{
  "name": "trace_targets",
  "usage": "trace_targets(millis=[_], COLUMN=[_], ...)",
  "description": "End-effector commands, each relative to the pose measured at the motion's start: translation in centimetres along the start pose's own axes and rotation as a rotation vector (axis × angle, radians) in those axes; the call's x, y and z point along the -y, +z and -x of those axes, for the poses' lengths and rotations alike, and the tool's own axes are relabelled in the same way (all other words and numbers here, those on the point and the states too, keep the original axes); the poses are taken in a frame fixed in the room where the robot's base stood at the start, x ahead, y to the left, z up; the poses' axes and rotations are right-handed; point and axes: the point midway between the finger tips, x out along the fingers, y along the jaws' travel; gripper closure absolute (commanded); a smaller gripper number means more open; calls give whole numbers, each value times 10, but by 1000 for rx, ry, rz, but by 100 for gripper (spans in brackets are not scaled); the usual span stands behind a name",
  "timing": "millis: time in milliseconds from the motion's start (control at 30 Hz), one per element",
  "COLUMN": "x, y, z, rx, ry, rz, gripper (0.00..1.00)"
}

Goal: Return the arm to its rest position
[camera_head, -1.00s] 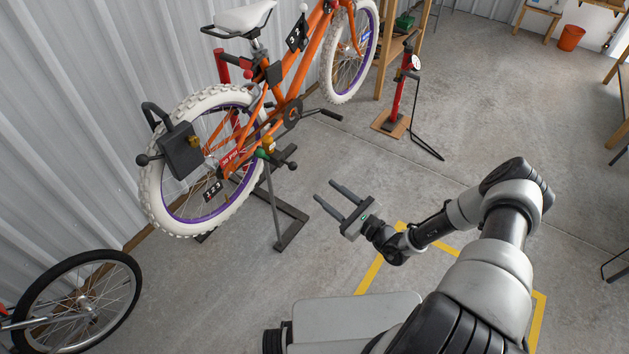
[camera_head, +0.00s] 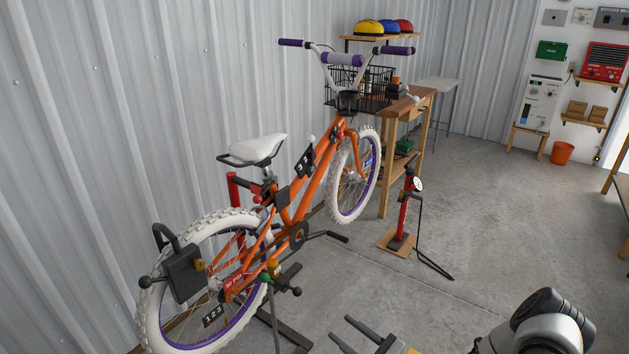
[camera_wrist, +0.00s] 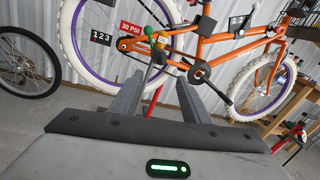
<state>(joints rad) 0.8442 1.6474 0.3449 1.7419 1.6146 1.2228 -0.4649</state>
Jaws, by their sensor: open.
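My gripper (camera_head: 360,338) shows at the bottom edge of the head view, its two dark fingers apart with nothing between them. The rest of the gripper is cut off by the frame. Part of my arm shows at the lower right. In the wrist view the two grey fingers of my gripper (camera_wrist: 162,98) are spread and empty, pointing toward the orange bicycle (camera_wrist: 215,45). In the head view the orange bicycle (camera_head: 310,190) with white tyres is on a stand, left of and beyond the gripper, apart from it.
A red floor pump (camera_head: 405,208) stands on a small wooden base. A wooden workbench (camera_head: 410,105) is behind it against the wall. An orange bucket (camera_head: 562,153) is at the far right. The concrete floor between the pump and the right side is open. Another wheel (camera_wrist: 25,65) shows at left in the wrist view.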

Motion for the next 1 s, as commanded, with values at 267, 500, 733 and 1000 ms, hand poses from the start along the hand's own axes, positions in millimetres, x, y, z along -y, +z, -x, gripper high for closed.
trace_targets(millis=[267, 500, 733, 1000], x=[-8, -36, -56, -66], y=[104, 194, 267, 340], z=[-10, 7, 44, 98], rx=[17, -34, -138, -313], ry=[410, 812, 1127, 1373], rz=[283, 590, 911, 1322], gripper=[57, 57, 57, 57])
